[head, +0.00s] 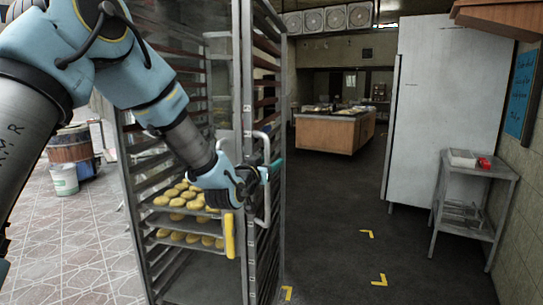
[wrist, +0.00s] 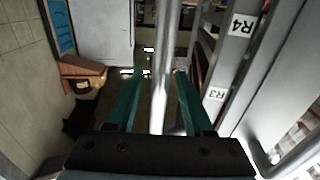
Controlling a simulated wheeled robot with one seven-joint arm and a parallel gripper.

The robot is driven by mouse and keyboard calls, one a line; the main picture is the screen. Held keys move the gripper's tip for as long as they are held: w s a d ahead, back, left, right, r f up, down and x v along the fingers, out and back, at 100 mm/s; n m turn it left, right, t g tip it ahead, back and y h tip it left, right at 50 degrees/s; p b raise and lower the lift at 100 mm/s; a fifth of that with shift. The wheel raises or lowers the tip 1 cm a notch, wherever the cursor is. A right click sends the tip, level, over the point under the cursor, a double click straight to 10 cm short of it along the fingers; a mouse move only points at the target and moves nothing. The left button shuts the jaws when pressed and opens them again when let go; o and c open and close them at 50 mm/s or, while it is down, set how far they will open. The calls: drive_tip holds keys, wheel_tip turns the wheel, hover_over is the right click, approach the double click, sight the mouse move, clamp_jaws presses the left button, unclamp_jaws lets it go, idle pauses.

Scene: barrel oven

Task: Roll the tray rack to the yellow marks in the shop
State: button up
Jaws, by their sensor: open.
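The tall metal tray rack (head: 248,100) stands upright in the middle of the head view, with trays of yellowish buns on its lower shelves. A grey tubular handle (head: 266,190) stands out from its near right side. My gripper (head: 274,168) is at this handle. In the wrist view its two green fingers (wrist: 158,74) are apart, with the vertical handle bar (wrist: 163,45) between them; I cannot tell whether either finger touches it. The rack's post with R4 and R3 labels (wrist: 228,60) is beside it. Yellow corner marks (head: 367,233), (head: 380,280), (head: 287,293) lie on the dark floor to the rack's right.
A tall white cabinet (head: 440,110) and a small metal table (head: 478,175) with a white box and red item stand at the right. A wooden counter (head: 333,132) is at the back. Dark floor between rack and cabinet is clear. A bucket (head: 64,180) is at left.

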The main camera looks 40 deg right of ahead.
drive_tip(key=shift+x, duration=0.8)
drive_tip(key=shift+c, duration=0.3)
clamp_jaws()
idle(0.6)
